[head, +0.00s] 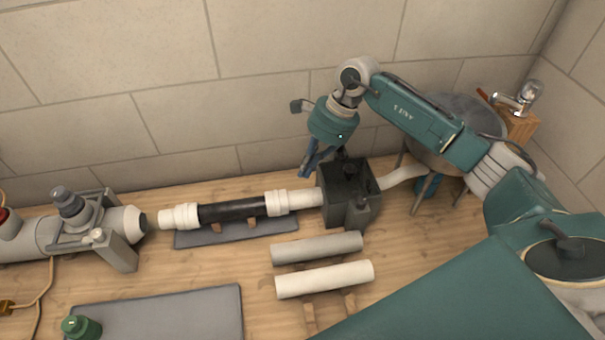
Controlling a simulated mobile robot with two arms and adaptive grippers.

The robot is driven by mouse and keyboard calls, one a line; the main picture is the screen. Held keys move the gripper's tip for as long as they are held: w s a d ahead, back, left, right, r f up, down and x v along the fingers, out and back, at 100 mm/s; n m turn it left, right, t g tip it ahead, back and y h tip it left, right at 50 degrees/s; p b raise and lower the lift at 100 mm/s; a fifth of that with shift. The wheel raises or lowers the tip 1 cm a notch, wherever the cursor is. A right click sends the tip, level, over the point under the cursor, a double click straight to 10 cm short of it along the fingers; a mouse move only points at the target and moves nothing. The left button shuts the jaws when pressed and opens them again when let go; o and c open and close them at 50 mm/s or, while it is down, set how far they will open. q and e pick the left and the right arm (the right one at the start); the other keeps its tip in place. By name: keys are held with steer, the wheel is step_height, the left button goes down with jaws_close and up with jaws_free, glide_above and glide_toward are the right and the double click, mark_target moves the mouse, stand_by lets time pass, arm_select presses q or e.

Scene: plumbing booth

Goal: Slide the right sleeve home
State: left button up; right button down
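A black pipe (232,210) lies level on low wooden supports. A white right sleeve (277,203) sits around its right end, where a white pipe (306,198) continues to a dark box (347,194). A white left sleeve (180,217) is at the black pipe's left end. How far each sleeve overlaps the black pipe is hidden. My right gripper (304,174) points down above and behind the white pipe, between the right sleeve and the box. Its fingers are seen from the side, and their gap is unclear. It appears apart from the sleeve. My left gripper is not in view.
A grey pipe (317,247) and a white pipe piece (324,279) lie in front. A grey machine (68,228) stands at left. A green-capped container (80,328) is by a grey mat (170,312). A round basin (445,128) stands behind my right arm. The wall is close behind.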

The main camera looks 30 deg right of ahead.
mark_target(293, 193)
steer(key=d+b, duration=0.1)
steer(key=b, duration=0.1)
steer(key=d+b, duration=0.3)
steer(key=d, duration=0.1)
steer(key=shift+w+d+f+b, duration=0.15)
steer(key=shift+w+b, duration=0.25)
steer(key=shift+d, duration=0.3)
steer(key=p+x, duration=0.3)
steer(key=x, duration=0.6)
steer(key=shift+a+f, duration=0.15)
steer(key=shift+a, duration=0.1)
steer(key=a+p, duration=0.2)
steer(key=a, duration=0.1)
steer(key=shift+w+a, duration=0.1)
steer(key=shift+w, duration=0.3)
steer(key=shift+w+a, duration=0.15)
steer(key=shift+a, duration=0.15)
steer(key=shift+d, duration=0.1)
